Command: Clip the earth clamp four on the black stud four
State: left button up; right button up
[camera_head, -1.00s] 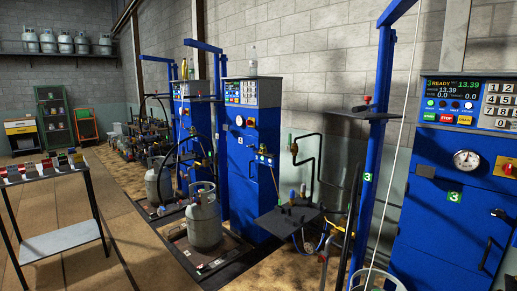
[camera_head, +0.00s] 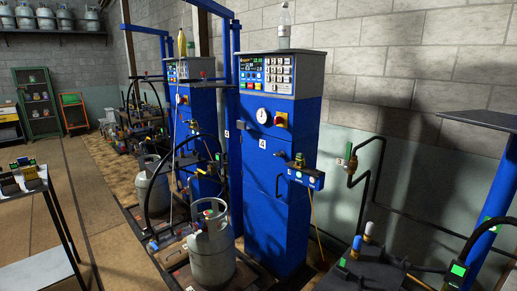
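The blue filling station (camera_head: 275,190) marked 4 stands in the middle, with a dial, a red and yellow switch and a keypad on its front. A small blue bracket (camera_head: 305,178) sticks out from its right side, with a brass-coloured fitting (camera_head: 299,160) on it. A grey gas cylinder (camera_head: 211,245) stands upright on the low platform in front of the station. I cannot make out which small part is earth clamp four or black stud four. Neither of my grippers shows in this view.
A dark shelf (camera_head: 375,272) with small fittings is at the lower right, near a blue post (camera_head: 492,220). A second blue station (camera_head: 190,120) and another cylinder (camera_head: 153,186) stand behind. A table (camera_head: 40,215) is at the left; the floor (camera_head: 95,195) between is open.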

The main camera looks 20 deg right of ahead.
aim_at(299, 158)
jog(key=z, duration=0.2)
jog(key=i, duration=1.8)
jog(key=z, duration=0.3)
